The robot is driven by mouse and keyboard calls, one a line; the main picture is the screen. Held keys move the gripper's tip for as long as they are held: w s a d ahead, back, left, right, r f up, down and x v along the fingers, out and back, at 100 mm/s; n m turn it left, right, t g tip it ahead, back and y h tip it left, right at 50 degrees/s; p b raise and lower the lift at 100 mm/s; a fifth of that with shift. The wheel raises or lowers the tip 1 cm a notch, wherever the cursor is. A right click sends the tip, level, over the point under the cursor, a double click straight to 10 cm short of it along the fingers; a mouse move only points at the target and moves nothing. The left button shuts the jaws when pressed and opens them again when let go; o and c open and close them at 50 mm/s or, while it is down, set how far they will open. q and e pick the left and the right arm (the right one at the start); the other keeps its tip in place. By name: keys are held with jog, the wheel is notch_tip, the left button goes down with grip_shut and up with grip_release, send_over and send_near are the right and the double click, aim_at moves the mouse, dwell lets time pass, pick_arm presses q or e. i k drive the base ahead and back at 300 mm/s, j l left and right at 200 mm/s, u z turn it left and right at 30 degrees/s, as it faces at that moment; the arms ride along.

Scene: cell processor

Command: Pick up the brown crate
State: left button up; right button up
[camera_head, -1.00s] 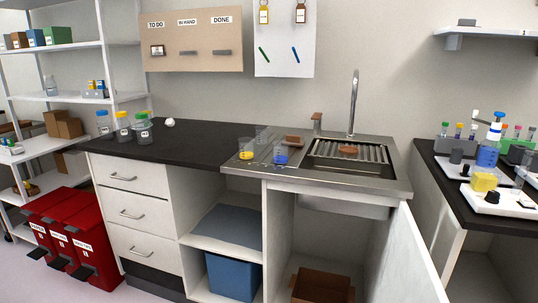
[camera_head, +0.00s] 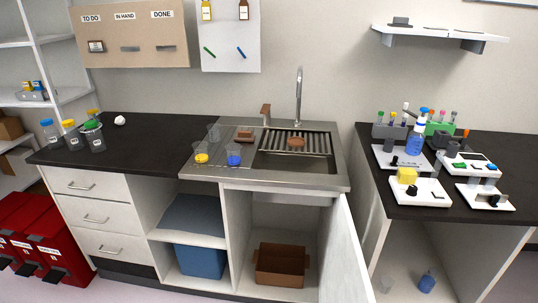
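The brown crate (camera_head: 281,265) is an open-topped box on the floor of the cupboard under the sink. It stands upright and its inside looks empty. The white cupboard door (camera_head: 345,262) is swung open at the crate's right side. Neither of my grippers is in the view.
A blue bin (camera_head: 201,262) stands in the compartment left of the crate. The steel sink (camera_head: 295,160) and its counter are above the crate. A second bench with lab devices (camera_head: 420,190) is on the right. A red bin (camera_head: 62,250) stands at the lower left.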

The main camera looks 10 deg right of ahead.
aim_at(281, 265)
jog(key=k+l, duration=0.9)
jog(key=l, duration=0.15)
jog(key=k+l+z, duration=0.1)
jog(key=k+l, duration=0.35)
jog(key=i+j, duration=2.35)
jog(key=i+l+z, duration=0.05)
jog(key=i, duration=0.1)
